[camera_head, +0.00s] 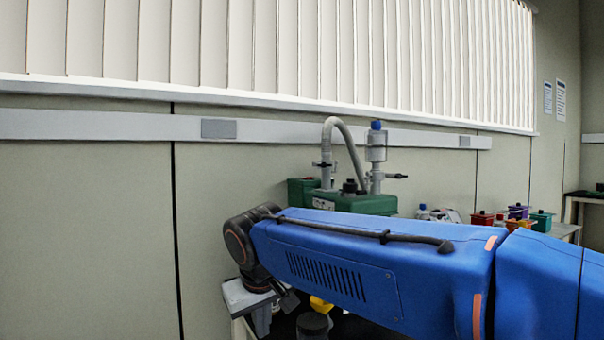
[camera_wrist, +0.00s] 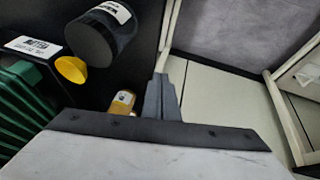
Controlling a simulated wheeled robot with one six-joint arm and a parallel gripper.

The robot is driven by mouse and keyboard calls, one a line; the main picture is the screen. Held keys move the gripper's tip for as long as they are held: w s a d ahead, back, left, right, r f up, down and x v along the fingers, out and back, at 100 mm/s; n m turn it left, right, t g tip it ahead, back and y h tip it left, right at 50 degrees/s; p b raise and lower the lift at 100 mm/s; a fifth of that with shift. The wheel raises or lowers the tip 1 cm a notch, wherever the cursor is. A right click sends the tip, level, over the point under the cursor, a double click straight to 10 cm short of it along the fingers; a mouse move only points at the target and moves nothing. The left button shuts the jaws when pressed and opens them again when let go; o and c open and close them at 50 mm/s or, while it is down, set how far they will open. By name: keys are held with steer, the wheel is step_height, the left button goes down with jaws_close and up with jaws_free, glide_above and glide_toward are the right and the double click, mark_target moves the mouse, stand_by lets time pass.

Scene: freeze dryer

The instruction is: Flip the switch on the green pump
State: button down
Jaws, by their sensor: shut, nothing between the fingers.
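The green pump (camera_head: 372,204) stands against the wall in the head view, with a grey hose and a clear, blue-capped fitting on top. My blue arm hides its lower part. In the wrist view, ribbed green parts that look like the pump (camera_wrist: 20,112) show at the left edge, beside a white label plate (camera_wrist: 36,46). I cannot make out the switch in either view. My gripper (camera_wrist: 162,92) is shut and empty, with its fingers together. It is to the right of the green parts in the wrist view, apart from them.
A yellow funnel-like part (camera_wrist: 71,69), a dark cylinder (camera_wrist: 98,38) and a small amber container (camera_wrist: 122,102) lie near my gripper. Several small coloured containers (camera_head: 541,220) stand on a bench at the right. The wall (camera_head: 85,220) runs behind the pump.

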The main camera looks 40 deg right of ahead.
steer(key=w+d+r+m+g+h, duration=0.4)
steer(key=w+d+r+m, duration=0.4)
steer(key=w+d+r, duration=0.6)
steer(key=w+d+r+m+g+h, duration=0.4)
steer(key=w+d+r+m+h, duration=0.3)
steer(key=w+d+r, duration=0.8)
steer(key=shift+w+d+r+m+h, duration=0.3)
steer(key=shift+w+r+m, duration=1)
steer(key=shift+w+r, duration=1.45)
steer(key=shift+s+d+r, duration=0.1)
steer(key=shift+s+r, duration=0.4)
steer(key=shift+s, duration=0.05)
steer(key=x, duration=1)
steer(key=shift+s, duration=0.15)
step_height(320, 180, down, 3)
steer(key=shift+s+r, duration=0.1)
steer(key=shift+r, duration=0.05)
steer(key=shift+f, duration=0.65)
